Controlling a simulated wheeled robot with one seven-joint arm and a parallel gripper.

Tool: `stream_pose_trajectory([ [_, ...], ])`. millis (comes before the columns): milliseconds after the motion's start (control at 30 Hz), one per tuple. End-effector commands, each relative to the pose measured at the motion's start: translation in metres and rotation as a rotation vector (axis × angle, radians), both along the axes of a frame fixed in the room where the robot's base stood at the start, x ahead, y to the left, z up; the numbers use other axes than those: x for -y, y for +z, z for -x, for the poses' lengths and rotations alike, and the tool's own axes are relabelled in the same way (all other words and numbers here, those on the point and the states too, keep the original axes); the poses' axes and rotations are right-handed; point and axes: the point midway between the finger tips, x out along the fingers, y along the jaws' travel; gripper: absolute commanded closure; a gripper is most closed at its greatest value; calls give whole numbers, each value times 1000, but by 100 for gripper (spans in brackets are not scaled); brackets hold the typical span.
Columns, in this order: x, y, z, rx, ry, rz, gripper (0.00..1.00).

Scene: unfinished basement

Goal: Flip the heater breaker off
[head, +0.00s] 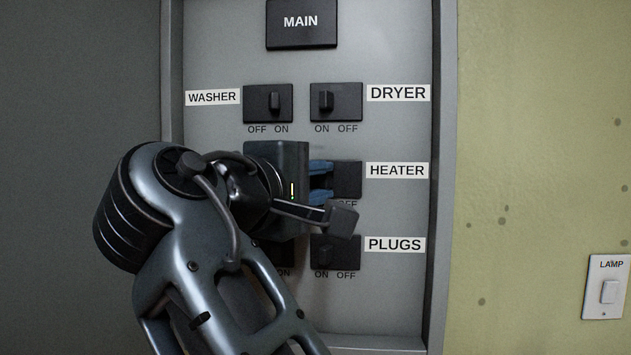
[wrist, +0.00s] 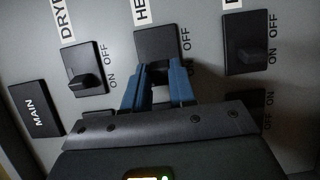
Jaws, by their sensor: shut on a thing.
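The heater breaker (head: 347,180) is a dark plate with a toggle, left of the HEATER label (head: 397,171) on the grey panel. My gripper (head: 321,182) comes in from the left, its blue fingers over the left, ON half of the plate. In the wrist view my gripper (wrist: 157,76) has a finger on each side of the dark toggle and is shut on it. The heater plate (wrist: 162,42) shows bare toward its OFF end, so the toggle appears to be on the ON side. The fingers and gripper body hide much of the toggle.
The dryer breaker (head: 336,102) is just above and the plugs breaker (head: 335,252) just below, both with toggles close by. The washer breaker (head: 268,103) and MAIN switch (head: 301,38) are higher. A raised panel frame (head: 443,150) borders the right; a lamp switch (head: 608,290) lies beyond.

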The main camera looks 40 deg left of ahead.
Motion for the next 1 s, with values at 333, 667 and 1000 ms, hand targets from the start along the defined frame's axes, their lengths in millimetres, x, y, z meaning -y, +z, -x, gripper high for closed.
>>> stream_pose_trajectory([
  [333,9,-2,-2,-3,125,-1,100],
  [667,24,-1,-9,-1,387,-1,100],
  [1000,34,-1,-16,-1,618,0,100],
])
